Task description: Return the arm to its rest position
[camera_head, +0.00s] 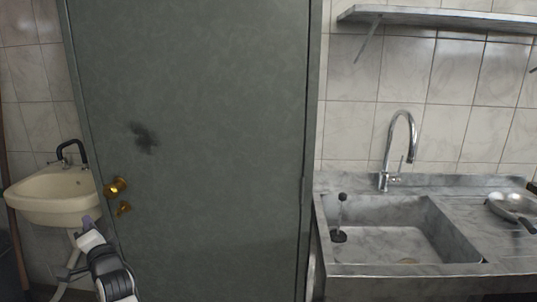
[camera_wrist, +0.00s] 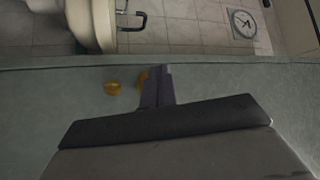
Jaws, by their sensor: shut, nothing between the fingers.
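My gripper (camera_head: 88,224) is at the lower left of the head view, on my white and black arm, in front of the left edge of a grey-green door (camera_head: 215,130). Its fingers are shut with nothing between them. A brass knob (camera_head: 116,187) and a smaller brass lock piece (camera_head: 124,208) are on the door, just above and to the right of the fingertips. In the wrist view, the dark fingers (camera_wrist: 157,86) point at the door surface and partly cover one brass piece (camera_wrist: 143,76). The other brass piece (camera_wrist: 113,88) shows clear beside them. I cannot tell whether the fingers touch anything.
A cream washbasin (camera_head: 50,198) with a dark tap is at the left, close to my gripper. A shelf (camera_head: 440,17) is above.

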